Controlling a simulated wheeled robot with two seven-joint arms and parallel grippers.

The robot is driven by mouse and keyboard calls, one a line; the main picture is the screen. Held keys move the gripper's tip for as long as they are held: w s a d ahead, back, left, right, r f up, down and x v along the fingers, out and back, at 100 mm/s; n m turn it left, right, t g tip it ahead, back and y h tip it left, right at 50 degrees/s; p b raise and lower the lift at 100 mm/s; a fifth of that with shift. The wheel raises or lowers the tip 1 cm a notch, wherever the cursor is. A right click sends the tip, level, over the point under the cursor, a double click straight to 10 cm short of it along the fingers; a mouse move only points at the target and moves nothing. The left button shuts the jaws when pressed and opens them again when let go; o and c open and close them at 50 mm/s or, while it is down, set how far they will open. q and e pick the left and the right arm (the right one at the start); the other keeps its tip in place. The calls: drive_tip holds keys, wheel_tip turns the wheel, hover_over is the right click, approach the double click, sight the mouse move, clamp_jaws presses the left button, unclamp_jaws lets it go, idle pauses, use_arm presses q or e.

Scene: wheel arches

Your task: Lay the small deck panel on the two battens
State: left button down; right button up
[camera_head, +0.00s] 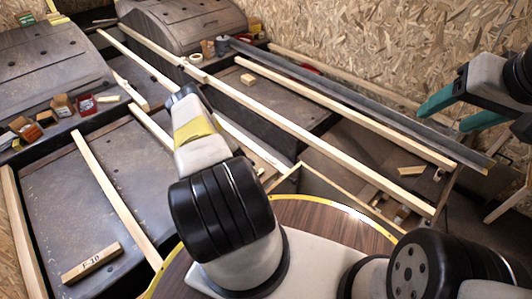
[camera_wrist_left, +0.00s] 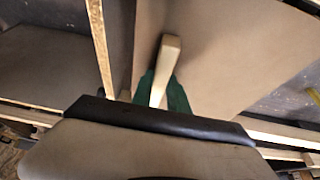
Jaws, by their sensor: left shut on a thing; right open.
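In the left wrist view, my left gripper (camera_wrist_left: 162,92) has green fingers shut on a light wooden bar (camera_wrist_left: 170,52). The bar stands out against a broad brownish panel surface (camera_wrist_left: 230,45); I cannot tell whether it is fixed to it, or whether this is the small deck panel. In the head view my left arm hides its own gripper and whatever it holds. One pale batten (camera_head: 110,195) lies across the grey floor at the left. A shorter piece of batten (camera_head: 148,127) shows beside my left arm. My right gripper (camera_head: 441,119) is open and empty at the upper right.
Long pale timbers (camera_head: 310,125) and a grey beam (camera_head: 350,105) run across the right side. A block marked F-10 (camera_head: 92,263) lies at the lower left. Small boxes (camera_head: 62,105) sit by the left wheel arch (camera_head: 45,65). A round brown tabletop (camera_head: 320,222) is in front.

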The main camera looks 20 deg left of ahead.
use_arm(q)
drive_tip(key=shift+a, duration=0.1)
idle(0.3)
drive_tip(key=c, duration=1.2)
unclamp_jaws()
drive_tip(key=shift+s, duration=0.15)
drive_tip(key=shift+v, duration=3.85)
